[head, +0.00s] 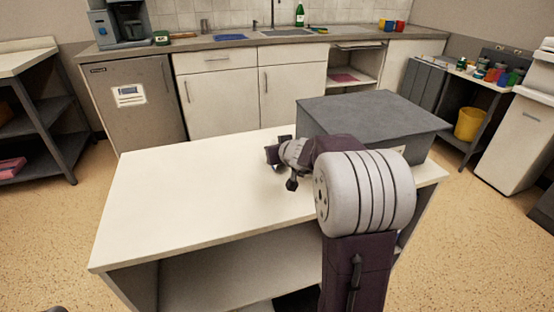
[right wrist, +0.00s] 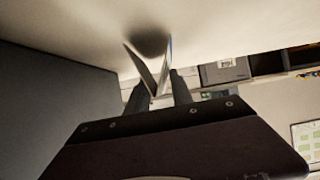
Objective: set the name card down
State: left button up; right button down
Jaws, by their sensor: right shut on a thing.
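My right gripper (head: 279,161) is over the white table top (head: 190,195), just left of the grey box. It is shut on the name card (right wrist: 142,70), a thin folded card that opens out as a V away from the fingers. In the right wrist view my right gripper (right wrist: 158,88) pinches the card near its fold. The card's free edges point at the pale table surface, close to a dark shadow there. I cannot tell whether they touch it. In the head view the card is mostly hidden by the gripper. My left gripper is not in view.
A large grey box (head: 365,112) stands on the table's back right, close to my right arm. The table's left half is bare. Behind are a counter (head: 240,38) with a sink and a small fridge (head: 133,98). A shelf (head: 40,120) stands at the left.

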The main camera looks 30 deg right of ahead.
jog(key=shift+f, duration=0.5)
jog(key=shift+r, duration=0.15)
jog(key=c, duration=1.1)
grip_release()
